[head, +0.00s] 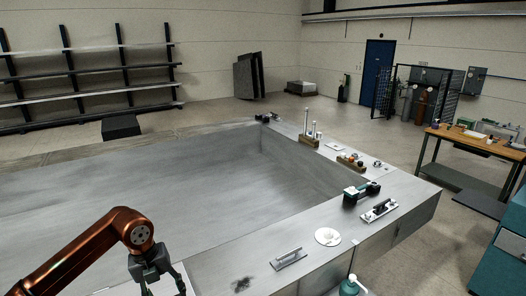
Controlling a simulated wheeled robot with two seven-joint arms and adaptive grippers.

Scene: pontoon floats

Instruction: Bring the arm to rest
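My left arm (85,250), copper-coloured, comes in from the lower left and bends down at a dark round joint. My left gripper (162,286) hangs from it at the bottom edge, over the near part of the large grey metal surface. Its dark fingers stand apart with a light gap between them, so it looks open and empty. The fingertips are cut off by the picture edge. My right arm and gripper are not in view.
The grey metal pontoon (225,245) has a wide sunken area. On its rim lie a metal handled tool (289,259), a white disc (327,237), a green-and-black tool (361,190) and another handled tool (379,211). A green bottle (351,286) stands at the front. A workbench (465,139) is at right.

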